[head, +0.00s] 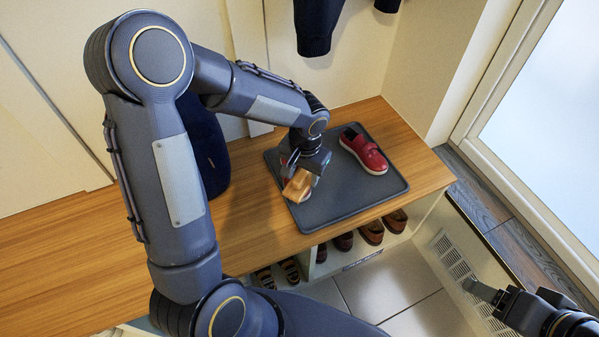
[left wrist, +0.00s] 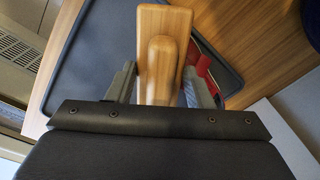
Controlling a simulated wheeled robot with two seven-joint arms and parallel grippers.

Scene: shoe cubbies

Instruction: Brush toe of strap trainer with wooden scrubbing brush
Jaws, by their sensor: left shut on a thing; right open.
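A red strap trainer (head: 363,152) with a pale sole stands on the right part of the dark grey mat (head: 350,206). My left gripper (head: 303,168) is shut on the wooden scrubbing brush (head: 297,187), over the left part of the mat. In the left wrist view the brush (left wrist: 160,45) sits between the fingers (left wrist: 157,88). Red patches (left wrist: 204,66) show beside and beneath it, seemingly a second red shoe, mostly hidden by the gripper and brush. I cannot tell whether the bristles touch it. My right gripper (head: 482,292) is open and empty, low at the right, away from the bench.
The mat lies on a wooden bench (head: 250,225). Brown shoes (head: 372,232) and sandals (head: 290,269) sit in the cubbies below. A dark blue bag (head: 205,150) stands left of the mat. Dark clothing (head: 316,25) hangs behind. The right end of the bench is clear.

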